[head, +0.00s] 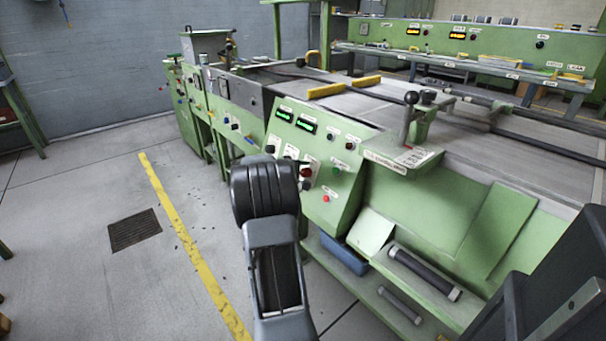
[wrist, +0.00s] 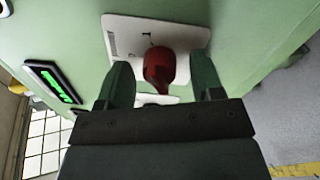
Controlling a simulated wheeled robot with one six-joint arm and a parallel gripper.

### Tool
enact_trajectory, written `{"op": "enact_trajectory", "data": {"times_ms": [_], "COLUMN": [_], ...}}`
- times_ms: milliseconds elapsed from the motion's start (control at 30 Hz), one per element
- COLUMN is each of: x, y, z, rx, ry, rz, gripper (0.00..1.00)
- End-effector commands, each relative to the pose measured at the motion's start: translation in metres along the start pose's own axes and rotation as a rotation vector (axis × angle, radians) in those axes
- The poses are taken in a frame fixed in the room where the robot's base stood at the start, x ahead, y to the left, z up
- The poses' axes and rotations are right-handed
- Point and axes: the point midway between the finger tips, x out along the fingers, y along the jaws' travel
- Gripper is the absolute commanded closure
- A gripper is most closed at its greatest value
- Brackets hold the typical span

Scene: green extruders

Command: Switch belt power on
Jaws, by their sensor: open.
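A red rotary knob (wrist: 158,68) on a white label plate (wrist: 118,32) is mounted on the green machine panel. In the wrist view it sits between the two fingers of my open gripper (wrist: 162,78), with gaps on both sides. Its pointed end faces the gripper body. I cannot read the plate's markings. In the head view, a red knob (head: 306,173) shows on the control panel (head: 339,208), just right of my dark wrist. My fingertips are hidden there behind the wrist.
Green-lit displays (head: 306,126) sit above the knobs, and one shows in the wrist view (wrist: 54,82). A red button (head: 326,198) and other small buttons are close by. A lever (head: 408,118) stands on the machine's top right. The floor (head: 85,205) to the left is open.

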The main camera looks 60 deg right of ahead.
Motion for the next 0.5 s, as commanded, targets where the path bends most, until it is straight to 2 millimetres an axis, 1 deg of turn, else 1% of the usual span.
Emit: {"op": "enact_trajectory", "data": {"times_ms": [167,500], "x": [-0.019,-0.089], "y": [0.002,0.002], "z": [0.000,0.000], "rx": [-0.001,-0.001], "ry": [0.003,0.003], "rz": [0.001,0.001], "gripper": [0.40,0.40]}}
